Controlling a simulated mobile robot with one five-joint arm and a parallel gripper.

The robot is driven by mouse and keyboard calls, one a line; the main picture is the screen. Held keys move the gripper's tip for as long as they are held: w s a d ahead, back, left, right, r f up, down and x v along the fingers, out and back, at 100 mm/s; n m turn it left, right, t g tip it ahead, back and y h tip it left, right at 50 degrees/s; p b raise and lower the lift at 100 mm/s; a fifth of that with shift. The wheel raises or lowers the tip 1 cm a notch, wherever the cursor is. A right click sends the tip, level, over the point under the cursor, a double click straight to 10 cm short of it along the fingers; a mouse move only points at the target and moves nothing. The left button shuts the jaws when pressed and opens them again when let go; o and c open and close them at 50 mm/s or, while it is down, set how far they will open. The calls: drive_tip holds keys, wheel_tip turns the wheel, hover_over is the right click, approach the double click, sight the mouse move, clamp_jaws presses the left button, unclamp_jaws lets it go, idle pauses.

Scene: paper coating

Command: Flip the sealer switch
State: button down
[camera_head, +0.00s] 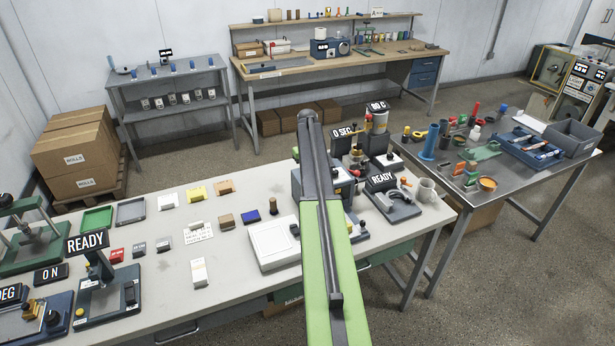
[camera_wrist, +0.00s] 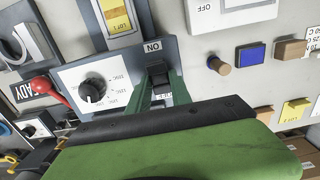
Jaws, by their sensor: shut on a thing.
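In the wrist view, a grey sealer panel (camera_wrist: 183,88) carries a white dial plate with a black knob (camera_wrist: 92,90). Beside the dial is a black switch (camera_wrist: 158,72), with an ON label (camera_wrist: 153,46) at one end and a second, partly covered label at the other. My gripper (camera_wrist: 160,88) has its green fingers at the switch, shut on it. The switch position is hard to tell. In the head view, my green arm hides the gripper and the switch.
A white box (camera_head: 273,245) stands left of my arm, with a brown cylinder (camera_head: 273,206) and blue block (camera_head: 251,216) behind it. A device with a READY sign (camera_head: 382,181) stands to the right. Several small blocks and devices cover the bench (camera_head: 230,275).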

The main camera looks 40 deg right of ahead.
drive_tip(key=c, duration=1.2)
unclamp_jaws()
drive_tip(key=shift+o, duration=0.2)
drive_tip(key=shift+r, duration=0.1)
wheel_tip(320, 180, up, 17)
drive_tip(key=p, duration=1.7)
drive_tip(key=shift+w+r, duration=0.15)
drive_tip(key=shift+w, duration=0.2)
drive_tip(key=shift+d, duration=0.15)
